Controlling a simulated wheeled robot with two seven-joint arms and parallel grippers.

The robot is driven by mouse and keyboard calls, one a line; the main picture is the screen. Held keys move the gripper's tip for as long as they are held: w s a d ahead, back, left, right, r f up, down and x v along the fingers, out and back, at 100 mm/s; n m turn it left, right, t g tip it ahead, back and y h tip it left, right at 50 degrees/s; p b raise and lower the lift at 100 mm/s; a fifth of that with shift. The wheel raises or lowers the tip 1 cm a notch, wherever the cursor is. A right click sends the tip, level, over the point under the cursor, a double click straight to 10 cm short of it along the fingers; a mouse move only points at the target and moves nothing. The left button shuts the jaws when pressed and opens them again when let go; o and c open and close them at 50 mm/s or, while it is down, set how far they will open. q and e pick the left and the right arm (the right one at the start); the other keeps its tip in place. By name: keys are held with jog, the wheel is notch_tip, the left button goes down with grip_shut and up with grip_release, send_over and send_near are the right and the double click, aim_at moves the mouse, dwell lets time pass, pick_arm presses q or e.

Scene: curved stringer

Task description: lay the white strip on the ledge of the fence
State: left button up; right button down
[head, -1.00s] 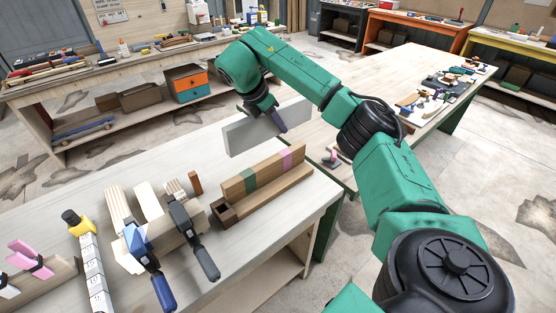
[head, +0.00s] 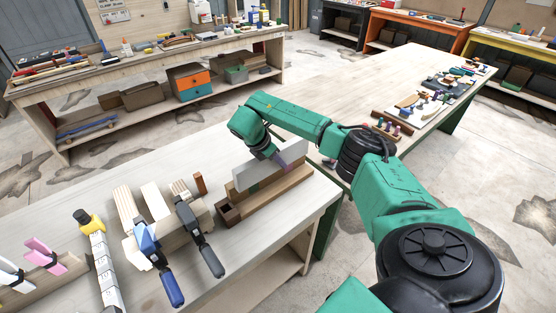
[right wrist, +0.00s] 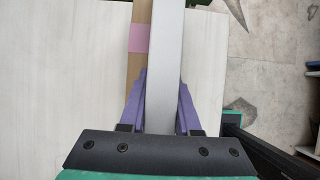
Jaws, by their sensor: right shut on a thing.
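The white strip (head: 244,174) stands on its long edge at the fence and hides much of the fence's upright board. The wooden fence (head: 272,196) lies along the bench with its ledge toward me; part of a green band shows below the strip. My right gripper (head: 282,162) is shut on the strip. In the right wrist view, its purple fingers (right wrist: 163,78) press both faces of the strip (right wrist: 167,50), which runs beside and nearly parallel to the fence (right wrist: 141,14) with its pink band. I cannot tell whether the strip touches the ledge. My left gripper is out of view.
Blue-handled (head: 171,288) and dark (head: 211,262) clamps and wooden blocks (head: 155,202) stand left of the fence. A yellow-and-black tool (head: 82,220) is farther left. The bench's right edge lies close to the fence. Bare bench top (head: 110,172) shows behind the blocks.

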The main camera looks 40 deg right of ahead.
jog(key=shift+s+a+f, duration=0.1)
jog(key=shift+f, duration=0.2)
jog(key=c, duration=0.6)
grip_release()
jog(key=shift+s, duration=0.15)
jog(key=shift+s+r, duration=0.1)
jog(key=shift+s, duration=0.1)
jog(key=shift+w+a, duration=0.1)
